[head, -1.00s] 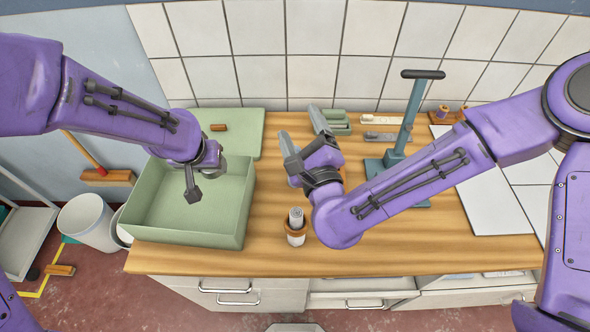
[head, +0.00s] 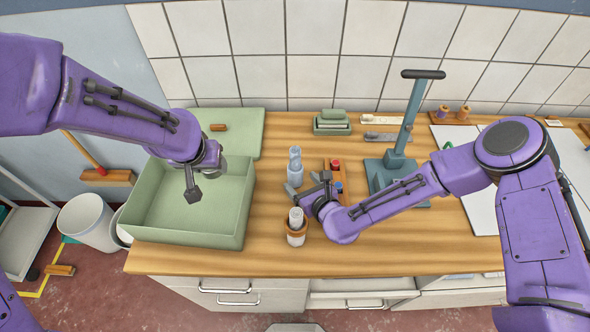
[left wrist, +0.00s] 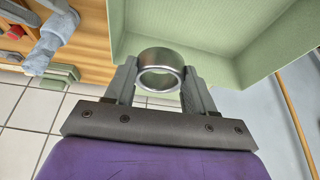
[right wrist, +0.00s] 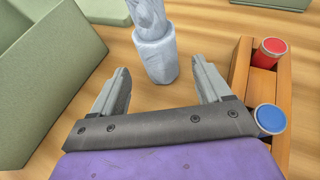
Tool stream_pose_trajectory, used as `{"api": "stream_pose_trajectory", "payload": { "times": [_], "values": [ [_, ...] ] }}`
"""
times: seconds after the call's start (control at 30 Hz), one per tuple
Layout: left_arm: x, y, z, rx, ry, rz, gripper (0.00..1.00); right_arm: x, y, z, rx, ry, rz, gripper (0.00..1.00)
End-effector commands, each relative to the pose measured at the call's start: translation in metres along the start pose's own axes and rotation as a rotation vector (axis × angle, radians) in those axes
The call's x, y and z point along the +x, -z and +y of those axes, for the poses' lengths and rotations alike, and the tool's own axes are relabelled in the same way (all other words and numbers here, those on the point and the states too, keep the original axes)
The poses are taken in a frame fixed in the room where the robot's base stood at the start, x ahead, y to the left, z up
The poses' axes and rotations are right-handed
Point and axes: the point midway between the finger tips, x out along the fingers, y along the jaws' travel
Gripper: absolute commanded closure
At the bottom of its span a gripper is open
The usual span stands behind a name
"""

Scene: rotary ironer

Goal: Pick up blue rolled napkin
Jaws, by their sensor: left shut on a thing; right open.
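The pale blue rolled napkin (head: 295,168) stands upright on the wooden counter, right of the green bin. In the right wrist view the napkin (right wrist: 154,45) is just beyond the fingertips, roughly between them and apart from both. My right gripper (head: 315,187) is open and empty, low over the counter; it also shows in the right wrist view (right wrist: 160,78). My left gripper (head: 193,192) hangs over the green bin. In the left wrist view, my left gripper (left wrist: 160,85) is shut on a metal ring (left wrist: 160,56).
The green bin (head: 228,215) stands at left. A pale roll in a brown holder (head: 296,238) stands nearest the front edge. A wooden rack (right wrist: 240,70) with red and blue pieces is close right of my right gripper. A blue-grey stand (head: 400,155) is further right.

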Motion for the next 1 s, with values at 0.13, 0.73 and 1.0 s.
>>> {"api": "stream_pose_trajectory", "payload": {
  "times": [0.13,0.73,1.0],
  "values": [
    [0.000,0.000,0.000,0.000,0.000,0.000,0.75,0.019,-0.005,0.000,-0.002,0.001,-0.007,0.23],
    [0.000,0.000,0.000,0.000,0.000,0.000,0.75,0.069,-0.006,0.000,-0.001,0.001,-0.007,0.36],
    [0.000,0.000,0.000,0.000,0.000,0.000,0.75,0.069,-0.006,0.000,-0.001,0.001,-0.007,0.78]
  ]
}}
